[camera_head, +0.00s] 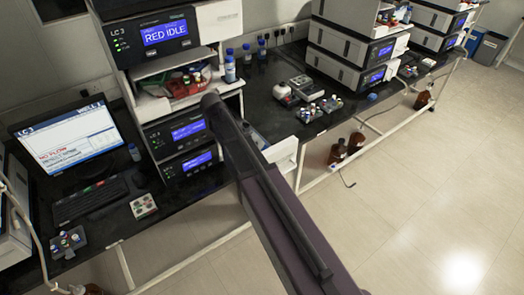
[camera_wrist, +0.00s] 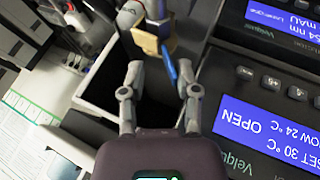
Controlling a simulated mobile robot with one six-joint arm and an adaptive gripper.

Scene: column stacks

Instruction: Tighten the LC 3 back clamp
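The LC 3 stack (camera_head: 150,32) stands at left in the head view, its top display reading "RED IDLE". In the wrist view, my gripper (camera_wrist: 161,76) is open, its two fingers apart with nothing held. A brass-coloured fitting (camera_wrist: 147,39) with a blue lever (camera_wrist: 170,66) is just ahead of the fingertips. The lever points down into the gap between them, nearer the right finger; I cannot tell whether it touches. I cannot tell from its look alone whether this is the back clamp. My arm crosses the head view and hides part of the stack; my gripper is not visible there.
In the wrist view, a module display (camera_wrist: 268,137) at right reads "OPEN", set 30 °C, now 24 °C. A dark open compartment lies behind the fingers. In the head view, a monitor (camera_head: 68,140) reads "NO FLOW". Bottles and a red item sit on the stack's shelf.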

